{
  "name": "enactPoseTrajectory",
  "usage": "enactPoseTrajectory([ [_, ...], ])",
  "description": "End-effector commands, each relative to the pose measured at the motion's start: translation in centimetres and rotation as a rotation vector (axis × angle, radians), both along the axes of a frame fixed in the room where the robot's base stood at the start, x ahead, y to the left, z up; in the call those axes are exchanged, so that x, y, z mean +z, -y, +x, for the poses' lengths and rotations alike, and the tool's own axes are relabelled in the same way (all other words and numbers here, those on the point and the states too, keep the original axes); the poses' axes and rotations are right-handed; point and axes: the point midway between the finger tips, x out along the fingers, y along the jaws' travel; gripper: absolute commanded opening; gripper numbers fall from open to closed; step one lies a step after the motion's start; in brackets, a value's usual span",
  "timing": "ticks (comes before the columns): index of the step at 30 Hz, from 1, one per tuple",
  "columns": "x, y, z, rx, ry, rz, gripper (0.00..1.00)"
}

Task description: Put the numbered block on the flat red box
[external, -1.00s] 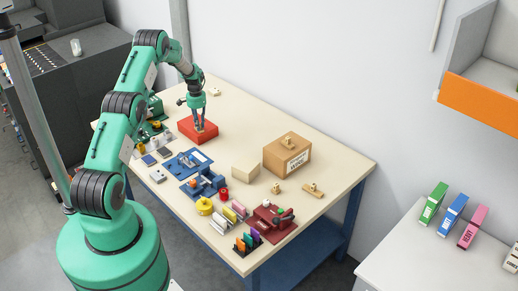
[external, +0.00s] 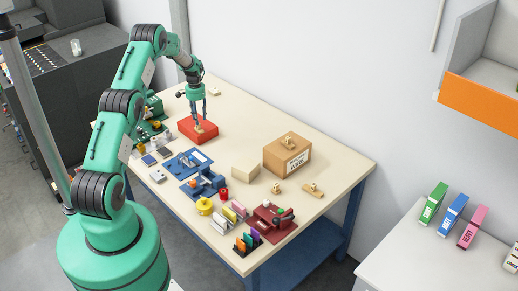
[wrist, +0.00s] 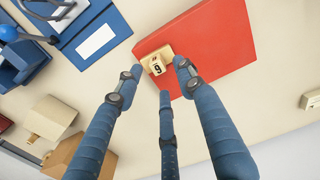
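The flat red box (external: 186,126) lies on the table under my gripper, and its top also fills much of the upper right of the wrist view (wrist: 225,45). The small wooden numbered block (wrist: 157,63) rests on the red box near its edge, with a dark numeral showing; it is tiny in the external view (external: 199,129). My gripper (external: 199,121) is just above the block. In the wrist view, its three blue fingers (wrist: 159,78) are spread around and short of the block, apparently not touching it.
A blue fixture plate (external: 187,160), several coloured items and a red fixture (external: 272,218) are along the near side of the table. A cardboard box (external: 286,155) and a pale block (external: 245,172) stand to the right. The table's far strip is mostly clear.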

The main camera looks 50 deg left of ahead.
Motion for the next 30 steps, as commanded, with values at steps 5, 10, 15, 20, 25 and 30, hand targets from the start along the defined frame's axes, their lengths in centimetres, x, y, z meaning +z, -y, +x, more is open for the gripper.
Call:
enactPoseTrajectory([
  [5, 3.0, 0.0, 0.1, 0.0, 0.003, 0.002, 0.38],
  [10, 5.4, 0.0, 0.0, 0.0, 0.001, 0.001, 0.38],
  [15, 7.0, 0.0, 0.0, 0.0, 0.001, 0.0, 0.38],
  [20, 7.6, 0.0, 0.1, 0.0, 0.001, 0.0, 0.38],
  [25, 7.7, 0.0, 0.1, 0.0, 0.001, 0.0, 0.38],
  [30, 7.7, 0.0, 0.1, 0.0, 0.001, 0.0, 0.38],
])
